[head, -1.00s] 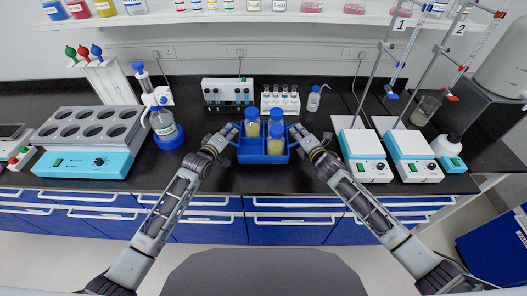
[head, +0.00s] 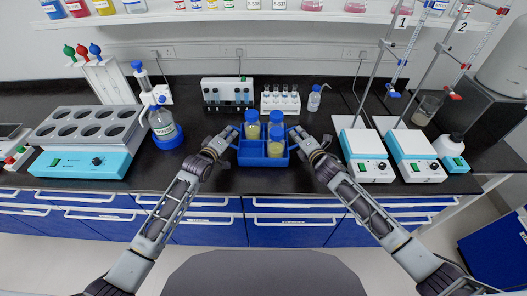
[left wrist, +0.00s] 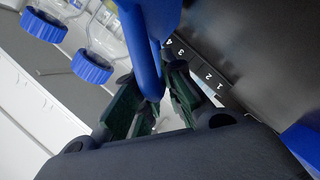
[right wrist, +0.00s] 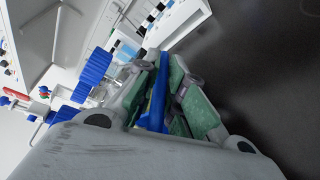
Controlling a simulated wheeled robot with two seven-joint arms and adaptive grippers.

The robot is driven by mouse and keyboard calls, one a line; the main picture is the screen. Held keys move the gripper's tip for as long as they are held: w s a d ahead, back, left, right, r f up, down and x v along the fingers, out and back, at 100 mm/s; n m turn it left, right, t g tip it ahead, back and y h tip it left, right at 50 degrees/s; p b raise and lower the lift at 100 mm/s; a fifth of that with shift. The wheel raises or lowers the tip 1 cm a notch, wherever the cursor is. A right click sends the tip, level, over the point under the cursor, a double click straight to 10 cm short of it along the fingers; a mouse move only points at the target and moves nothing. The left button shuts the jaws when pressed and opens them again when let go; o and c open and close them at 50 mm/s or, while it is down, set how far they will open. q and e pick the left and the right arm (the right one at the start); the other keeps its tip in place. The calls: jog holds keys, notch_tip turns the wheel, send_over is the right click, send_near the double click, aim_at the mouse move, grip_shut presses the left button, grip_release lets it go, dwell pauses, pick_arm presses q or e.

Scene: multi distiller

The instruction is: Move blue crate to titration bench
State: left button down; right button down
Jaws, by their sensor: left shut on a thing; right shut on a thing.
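The blue crate (head: 263,161) is at the middle of the black bench, upright, with blue-capped bottles (head: 276,146) of yellowish liquid in its compartments. My left gripper (head: 233,136) is shut on its left wall; the blue wall (left wrist: 150,65) shows between the fingers in the left wrist view. My right gripper (head: 298,135) is shut on its right side, with a blue strip (right wrist: 158,95) between the fingers in the right wrist view. I cannot tell whether the crate touches the bench. Titration stands (head: 372,85) marked 1 and 2 rise at the right.
White-and-teal stirrers (head: 366,168) stand right of the crate. A heating block (head: 85,160) and a dispenser bottle (head: 163,125) are at the left. A tube rack (head: 280,103) and a white holder (head: 228,95) stand behind. Bare bench lies between crate and stirrers.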

pick_arm(q)
jog(key=shift+f+b, duration=0.2)
jog(key=shift+b, duration=0.15)
pick_arm(e)
jog(key=shift+f, duration=0.2)
pick_arm(q)
jog(key=c, duration=2)
grip_release()
jog(key=shift+f, duration=0.2)
pick_arm(e)
jog(key=c, duration=2)
grip_release()
jog(key=shift+f, duration=0.2)
pick_arm(q)
jog(key=o, duration=0.5)
jog(key=shift+s+r, duration=0.1)
pick_arm(e)
jog(key=o, duration=0.5)
jog(key=shift+s+r, duration=0.1)
pick_arm(q)
jog(key=shift+s, duration=0.1)
jog(key=shift+v, duration=5.85)
